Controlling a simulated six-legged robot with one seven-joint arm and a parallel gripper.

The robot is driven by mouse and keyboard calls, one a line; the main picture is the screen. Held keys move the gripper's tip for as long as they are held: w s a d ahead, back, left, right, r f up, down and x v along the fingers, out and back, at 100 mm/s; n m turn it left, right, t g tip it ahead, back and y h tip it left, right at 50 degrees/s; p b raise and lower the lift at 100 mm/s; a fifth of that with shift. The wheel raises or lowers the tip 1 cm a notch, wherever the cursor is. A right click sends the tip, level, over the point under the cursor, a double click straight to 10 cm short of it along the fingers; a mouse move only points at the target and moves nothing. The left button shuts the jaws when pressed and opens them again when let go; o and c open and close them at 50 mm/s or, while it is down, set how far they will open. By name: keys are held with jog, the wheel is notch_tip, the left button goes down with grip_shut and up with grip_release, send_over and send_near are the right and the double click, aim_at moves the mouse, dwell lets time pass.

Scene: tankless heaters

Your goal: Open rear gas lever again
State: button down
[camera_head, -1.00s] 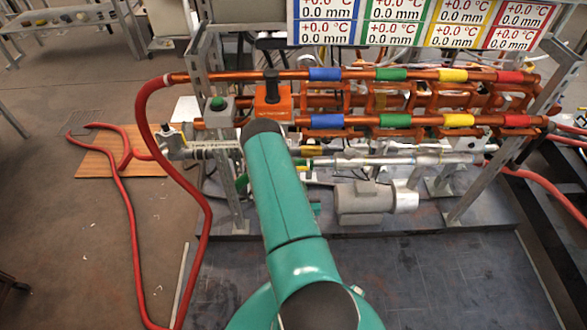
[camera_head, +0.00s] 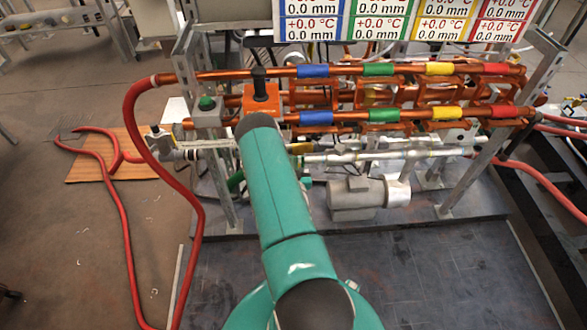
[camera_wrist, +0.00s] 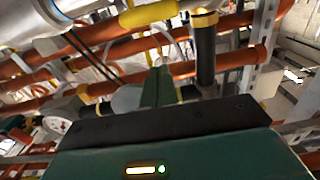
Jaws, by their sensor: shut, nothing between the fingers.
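My gripper (camera_wrist: 158,84) shows in the wrist view as slim green fingers closed together above the dark palm bar. In the head view my green arm reaches toward the pipe rack and hides the gripper. A yellow handle-like part (camera_wrist: 150,14) lies across the pipes beyond the fingertips in the wrist view, apart from them. A small yellow part (camera_head: 301,148) also shows beside my arm in the head view. I cannot tell which part is the rear gas lever. A black cylinder with a yellow band (camera_wrist: 205,48) stands right of the fingers.
Orange pipes (camera_head: 410,115) with coloured bands cross the rack. An orange box with a black knob (camera_head: 260,98) stands left of centre. A grey motor (camera_head: 357,196) sits below. A red hose (camera_head: 192,200) loops down on the left. The dark floor in front is clear.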

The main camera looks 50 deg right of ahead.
jog(key=f, duration=0.2)
jog(key=w+d+f, duration=0.1)
jog(key=shift+f, duration=0.4)
jog(key=shift+f, duration=0.15)
jog(key=shift+f+m, duration=0.1)
jog(key=shift+m, duration=0.3)
